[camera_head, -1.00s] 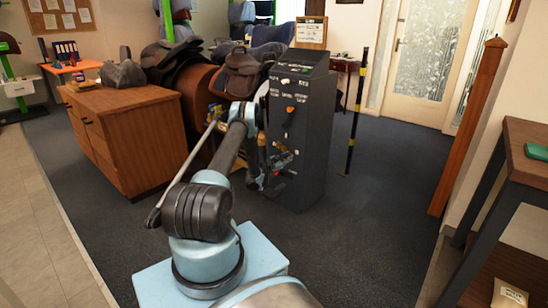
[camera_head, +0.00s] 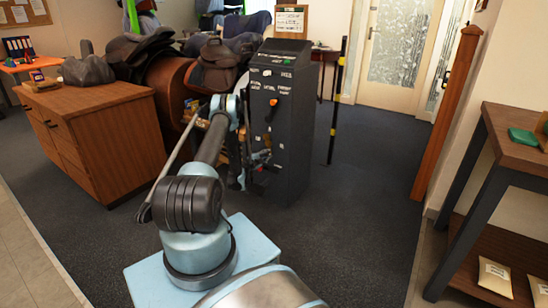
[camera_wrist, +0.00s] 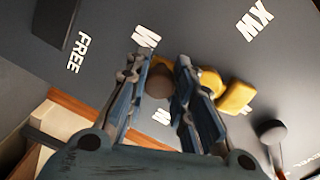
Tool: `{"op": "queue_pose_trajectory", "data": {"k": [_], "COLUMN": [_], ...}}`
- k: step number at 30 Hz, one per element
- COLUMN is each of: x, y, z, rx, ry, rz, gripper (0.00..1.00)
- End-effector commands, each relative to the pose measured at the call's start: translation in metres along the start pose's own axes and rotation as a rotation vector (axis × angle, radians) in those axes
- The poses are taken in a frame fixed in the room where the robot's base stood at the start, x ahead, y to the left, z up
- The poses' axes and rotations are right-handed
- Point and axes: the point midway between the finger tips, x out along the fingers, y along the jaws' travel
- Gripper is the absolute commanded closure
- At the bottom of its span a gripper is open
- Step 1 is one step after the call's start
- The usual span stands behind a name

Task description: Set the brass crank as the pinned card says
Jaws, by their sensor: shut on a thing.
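The brass crank (camera_wrist: 236,97) is on the dark panel in the wrist view, with its arm passing behind my right finger. A round brown knob (camera_wrist: 158,83) shows between the fingers of my gripper (camera_wrist: 160,80), which is shut on the crank there. Panel labels around it read W, M, XW and FREE; some are partly covered. In the head view my gripper (camera_head: 256,160) is at the lower front of the dark cabinet (camera_head: 290,150), and the crank is hard to make out. A pinned card (camera_head: 291,21) stands behind the cabinet top; its writing is too small to read.
An orange lever (camera_head: 271,112) is higher on the cabinet, and a dark knob (camera_wrist: 271,131) shows at the right in the wrist view. A wooden drawer unit (camera_head: 100,140) and saddles stand left. A black-yellow post (camera_head: 336,100) stands right. Carpet at right is clear.

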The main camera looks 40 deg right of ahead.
Motion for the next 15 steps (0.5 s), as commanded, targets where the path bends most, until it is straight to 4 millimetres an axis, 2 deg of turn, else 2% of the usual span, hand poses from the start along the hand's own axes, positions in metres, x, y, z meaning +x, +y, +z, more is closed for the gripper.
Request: {"op": "queue_pose_trajectory", "data": {"k": [7, 15], "x": [-0.0042, -0.006], "y": [-0.0021, -0.0028], "z": [0.0079, 0.0098], "rx": [0.137, 0.204], "ry": [-0.014, -0.019], "rz": [-0.004, -0.005], "gripper": [1.0, 1.0]}}
